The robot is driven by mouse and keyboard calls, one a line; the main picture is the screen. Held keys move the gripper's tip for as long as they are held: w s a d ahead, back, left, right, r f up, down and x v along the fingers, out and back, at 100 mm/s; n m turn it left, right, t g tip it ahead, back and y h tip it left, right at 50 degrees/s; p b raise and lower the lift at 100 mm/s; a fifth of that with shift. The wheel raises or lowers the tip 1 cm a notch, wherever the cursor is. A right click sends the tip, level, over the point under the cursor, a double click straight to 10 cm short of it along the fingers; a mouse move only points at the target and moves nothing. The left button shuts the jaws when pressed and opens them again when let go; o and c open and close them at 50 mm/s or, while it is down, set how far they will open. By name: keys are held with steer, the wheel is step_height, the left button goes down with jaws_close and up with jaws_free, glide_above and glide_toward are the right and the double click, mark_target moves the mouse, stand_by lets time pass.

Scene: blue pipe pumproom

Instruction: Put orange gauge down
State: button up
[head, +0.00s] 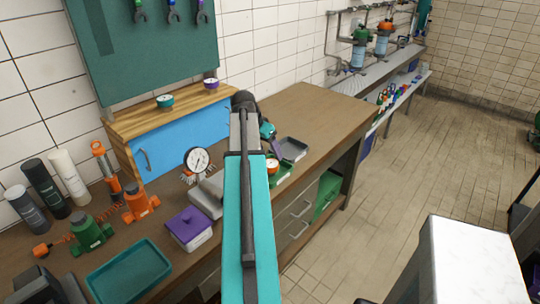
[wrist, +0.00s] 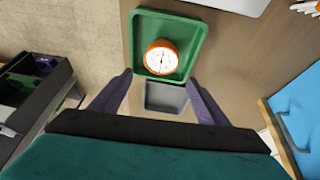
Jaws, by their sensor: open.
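The orange gauge (wrist: 161,57) has a round white dial and lies face up in the green tray (wrist: 191,18), toward the tray's near end. In the head view the orange gauge (head: 271,166) shows just right of my arm, and the green tray (head: 284,180) is partly hidden by the arm. My gripper (wrist: 160,82) is open and empty, its two purple fingers apart on either side, short of the gauge in the picture. In the head view my gripper (head: 273,143) is above the workbench, mostly hidden behind my arm.
A grey tray (head: 292,149) sits beside the green tray on the workbench (head: 322,112). A blue-fronted cabinet (head: 180,137), a large dial gauge (head: 198,160) and a purple-lidded box (head: 188,226) stand to the left. The bench's far right end is clear.

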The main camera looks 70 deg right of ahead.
steer(key=b+v, duration=0.1)
steer(key=v, duration=0.7)
stand_by(1.8)
